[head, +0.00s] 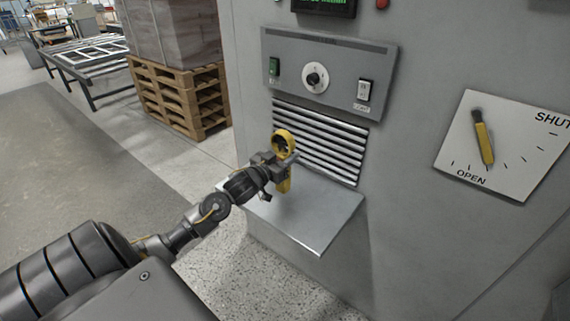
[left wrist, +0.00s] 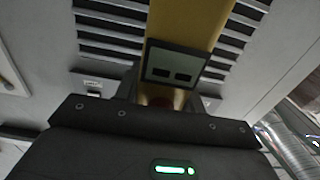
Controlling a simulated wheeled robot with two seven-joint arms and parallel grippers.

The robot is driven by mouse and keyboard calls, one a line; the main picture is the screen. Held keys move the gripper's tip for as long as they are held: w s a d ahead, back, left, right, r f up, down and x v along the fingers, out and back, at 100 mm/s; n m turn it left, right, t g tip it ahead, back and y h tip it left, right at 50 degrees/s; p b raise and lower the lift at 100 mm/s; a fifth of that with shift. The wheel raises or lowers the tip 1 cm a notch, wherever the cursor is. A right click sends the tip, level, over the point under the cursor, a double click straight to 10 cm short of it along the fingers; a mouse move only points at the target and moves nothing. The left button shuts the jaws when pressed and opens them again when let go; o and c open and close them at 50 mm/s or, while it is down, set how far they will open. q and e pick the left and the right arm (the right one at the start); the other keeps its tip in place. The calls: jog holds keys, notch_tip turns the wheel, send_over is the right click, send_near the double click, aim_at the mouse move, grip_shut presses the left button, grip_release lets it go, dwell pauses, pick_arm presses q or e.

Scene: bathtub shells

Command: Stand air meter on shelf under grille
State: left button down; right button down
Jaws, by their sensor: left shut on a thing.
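The yellow air meter (head: 284,143) has a round ring head with a dark inside and a yellow handle below. My left gripper (head: 273,166) is shut on its handle and holds it upright in front of the grille (head: 322,141). In the left wrist view the yellow handle (left wrist: 188,25) rises past the gripper (left wrist: 165,100), with a small grey display on it. The metal shelf (head: 318,215) juts from the wall below the grille. The handle's lower end is over the shelf's left part; I cannot tell whether it touches. My right gripper is not in view.
A control panel (head: 326,75) with a knob and switches is above the grille. A white dial plate (head: 500,143) with a yellow lever is at right. A wooden pallet stack (head: 180,98) stands at left. The shelf's right part is clear.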

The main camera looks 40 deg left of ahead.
pick_arm(q)
jog(key=shift+a+f, duration=0.35)
jog(key=shift+f, duration=0.05)
jog(key=shift+f+p, duration=0.35)
jog(key=shift+f, duration=1.2)
jog(key=c, duration=0.9)
grip_release()
jog(key=shift+f, duration=0.1)
jog(key=shift+o, duration=0.2)
jog(key=s+b, duration=0.1)
jog(key=s, duration=1.1)
jog(key=shift+d+b, duration=0.15)
jog(key=shift+b, duration=0.15)
